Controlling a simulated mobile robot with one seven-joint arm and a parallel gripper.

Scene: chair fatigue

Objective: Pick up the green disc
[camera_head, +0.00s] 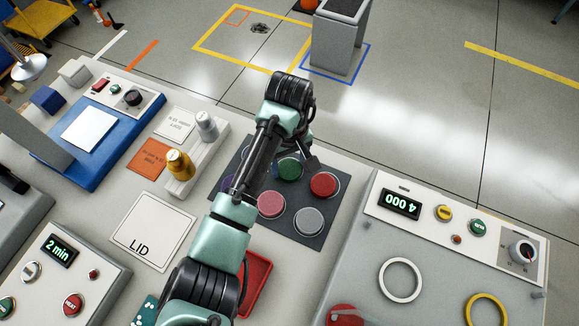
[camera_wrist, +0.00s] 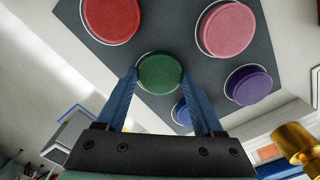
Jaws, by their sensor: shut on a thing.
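The green disc (camera_wrist: 160,73) sits between the two blue fingers of my gripper (camera_wrist: 160,80) in the wrist view, and the fingers are shut on its sides. In the head view the green disc (camera_head: 289,168) shows partly behind my arm, over the dark tray (camera_head: 312,237). My gripper itself is mostly hidden there by the arm. I cannot tell whether the disc is clear of the tray.
To the left stand a gold cylinder (camera_head: 179,164) and a grey cylinder (camera_head: 207,126) on a white block. A panel with a display (camera_head: 400,203) is at right.

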